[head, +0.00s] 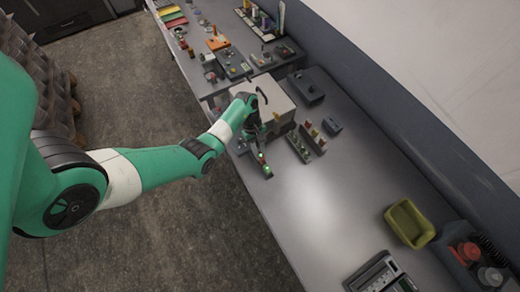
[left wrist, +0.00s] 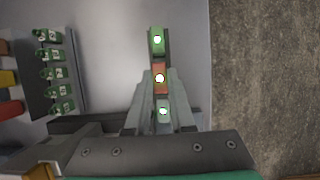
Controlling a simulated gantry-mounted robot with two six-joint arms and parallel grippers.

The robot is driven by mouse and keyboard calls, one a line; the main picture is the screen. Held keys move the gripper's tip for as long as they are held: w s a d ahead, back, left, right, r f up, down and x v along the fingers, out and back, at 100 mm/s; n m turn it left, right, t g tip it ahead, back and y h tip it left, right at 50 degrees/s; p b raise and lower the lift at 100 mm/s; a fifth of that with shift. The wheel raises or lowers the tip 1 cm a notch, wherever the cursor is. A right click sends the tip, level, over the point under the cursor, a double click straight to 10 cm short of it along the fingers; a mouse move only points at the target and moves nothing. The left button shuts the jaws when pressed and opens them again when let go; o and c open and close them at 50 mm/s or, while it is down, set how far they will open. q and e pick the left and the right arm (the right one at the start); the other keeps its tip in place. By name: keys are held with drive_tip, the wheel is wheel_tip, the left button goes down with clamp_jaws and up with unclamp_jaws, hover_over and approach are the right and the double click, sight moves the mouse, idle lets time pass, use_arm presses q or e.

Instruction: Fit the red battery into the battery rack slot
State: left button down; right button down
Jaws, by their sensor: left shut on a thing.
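My left gripper (left wrist: 160,88) is shut on an orange-red block, which I take for the red battery (left wrist: 161,86). A green block (left wrist: 157,36) lies beyond it and a pale green one lies nearer, in one narrow line, each with a bright white spot. I cannot tell whether these are one piece. In the head view my left gripper (head: 262,163) points down over the bench's near edge. A dark rack (head: 298,150) stands to its right, apart from it, with several green blocks and coloured upright batteries. The rack (left wrist: 72,75) also shows at left in the left wrist view.
A pale box (head: 268,93) stands behind my left gripper. A small dark block (head: 333,126) and a dark case (head: 307,87) lie beyond the rack. A yellow-green bin (head: 409,223) stands at the right. The bench (head: 325,205) is clear between rack and bin.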

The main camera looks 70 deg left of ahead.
use_arm(q)
drive_tip(key=shift+f+b, duration=0.85)
drive_tip(key=shift+f, duration=0.35)
idle(0.6)
drive_tip(key=c, duration=0.7)
unclamp_jaws()
drive_tip(key=shift+r, duration=0.1)
drive_tip(key=w+p+v, duration=0.1)
drive_tip(key=p+v, duration=0.2)
drive_tip(key=v, duration=0.8)
drive_tip(key=shift+s+r, duration=0.15)
drive_tip(key=shift+s, duration=0.35)
drive_tip(key=shift+a, duration=0.15)
